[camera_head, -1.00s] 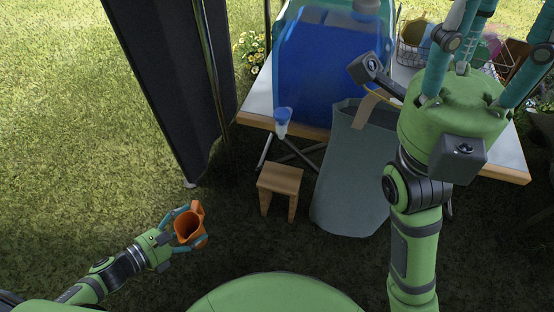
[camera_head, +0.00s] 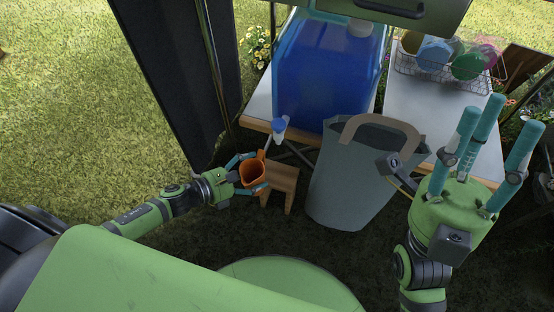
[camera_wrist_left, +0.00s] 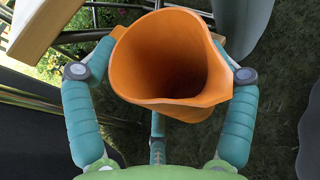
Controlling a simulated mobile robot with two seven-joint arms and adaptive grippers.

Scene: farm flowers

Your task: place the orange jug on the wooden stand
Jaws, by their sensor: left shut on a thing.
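In the head view I cannot tell the jug's height above the stand. My right gripper (camera_head: 485,150) is open and empty, its fingers pointing up.
A grey tote bag (camera_head: 345,190) with a tan handle stands right of the stand. Behind is a table (camera_head: 436,115) with a large blue water container (camera_head: 325,75) and a wire basket (camera_head: 445,68) of cups. A dark cloth panel (camera_head: 172,75) hangs at the left. Open grass lies left.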

